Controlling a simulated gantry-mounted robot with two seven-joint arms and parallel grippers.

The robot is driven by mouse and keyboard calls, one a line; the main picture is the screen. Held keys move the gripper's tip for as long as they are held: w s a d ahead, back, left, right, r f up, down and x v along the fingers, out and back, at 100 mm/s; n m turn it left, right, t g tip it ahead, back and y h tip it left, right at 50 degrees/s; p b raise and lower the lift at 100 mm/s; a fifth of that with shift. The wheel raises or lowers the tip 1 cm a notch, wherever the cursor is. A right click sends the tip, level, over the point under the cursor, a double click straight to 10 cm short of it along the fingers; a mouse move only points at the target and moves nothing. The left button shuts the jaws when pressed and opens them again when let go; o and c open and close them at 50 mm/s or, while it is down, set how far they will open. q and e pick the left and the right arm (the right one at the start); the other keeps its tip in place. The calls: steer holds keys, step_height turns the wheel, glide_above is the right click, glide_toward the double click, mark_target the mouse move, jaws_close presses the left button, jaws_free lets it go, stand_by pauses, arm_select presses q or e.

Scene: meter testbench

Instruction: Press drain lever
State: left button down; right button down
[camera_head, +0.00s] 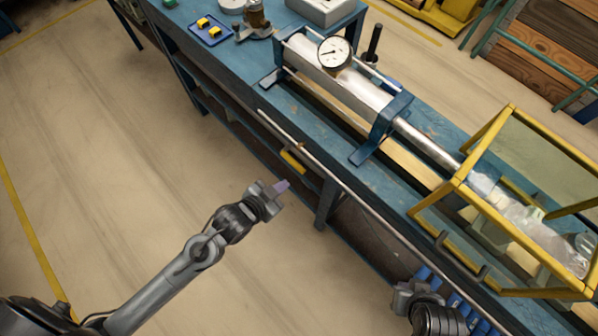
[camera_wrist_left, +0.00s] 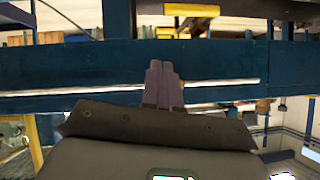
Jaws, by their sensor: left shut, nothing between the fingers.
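I cannot say for sure which part is the drain lever. A yellow handle-like piece (camera_head: 292,161) sits at the front side of the blue bench, below a long pale rod (camera_head: 345,188) that runs along the bench front. My left gripper (camera_head: 281,186) is shut and empty, just in front of the bench, a little below the yellow piece in the picture and apart from it. In the left wrist view its purple-grey fingers (camera_wrist_left: 163,84) are together, in front of a blue beam and the pale rod (camera_wrist_left: 225,85). My right arm's end (camera_head: 408,292) shows at the bottom right; its fingers are not clear.
The blue bench (camera_head: 225,75) carries a metal cylinder (camera_head: 365,92) with a round dial gauge (camera_head: 334,53). A yellow-framed clear guard (camera_head: 483,147) stands at the right end. A small blue tray (camera_head: 210,37) lies at the back. The floor left of the bench is clear.

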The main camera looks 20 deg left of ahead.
arm_select(q)
steer(key=shift+w, duration=0.1)
steer(key=b, duration=0.3)
glide_above(305, 172)
steer(key=s, duration=0.4)
step_height(305, 172, down, 6)
steer(key=r, duration=0.1)
steer(key=f, duration=0.1)
steer(key=w+f, duration=0.1)
steer(key=f, duration=0.1)
steer(key=a+f+b, duration=0.1)
steer(key=shift+w+f, duration=0.2)
steer(key=shift+d+f, duration=0.1)
steer(key=shift+s+f, duration=0.1)
steer(key=shift+f, duration=0.1)
